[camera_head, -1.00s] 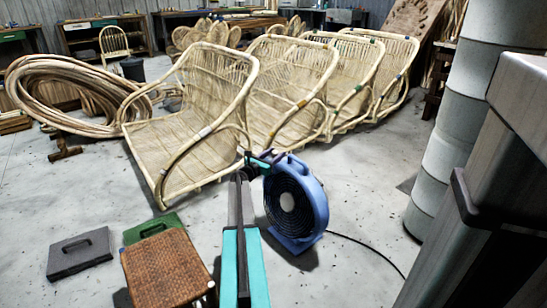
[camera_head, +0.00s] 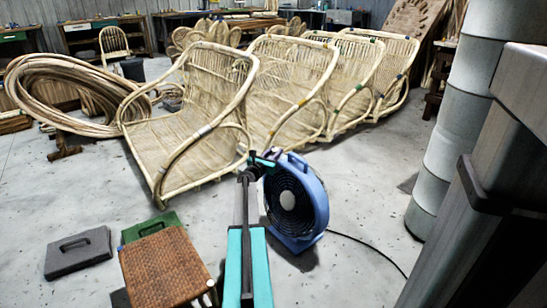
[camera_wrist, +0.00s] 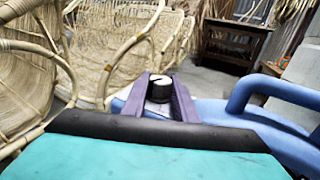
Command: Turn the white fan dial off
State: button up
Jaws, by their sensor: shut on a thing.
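The blue floor fan (camera_head: 317,208) stands on the concrete floor, right of my arm, with its round grille facing the camera. Its blue body (camera_wrist: 235,113) and carry handle (camera_wrist: 275,88) fill the right of the wrist view. The fan dial (camera_wrist: 160,88), a small round knob with a white top and black side, stands upright on the fan's top. My gripper (camera_wrist: 160,95) has its two purple fingers on either side of the dial and is shut on it. In the head view my gripper (camera_head: 268,160) is at the fan's upper left edge; the dial is too small to make out there.
Several rattan chairs (camera_head: 205,110) stand close behind the fan. A woven stool (camera_head: 167,266), a green case (camera_head: 150,226) and a grey case (camera_head: 78,255) are at the left. A black cord (camera_head: 370,247) runs right from the fan. Pale drums (camera_head: 455,130) stand at the right.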

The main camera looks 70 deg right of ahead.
aim_at(274, 153)
jog(key=shift+w+n+t+b, duration=0.1)
jog(key=shift+n+t+b, duration=0.6)
jog(key=shift+t+b, duration=0.35)
jog(key=o, duration=1)
jog(key=shift+o, duration=0.2)
jog(key=shift+a, duration=0.1)
jog(key=shift+a+b, duration=0.35)
jog(key=shift+a, duration=3.6)
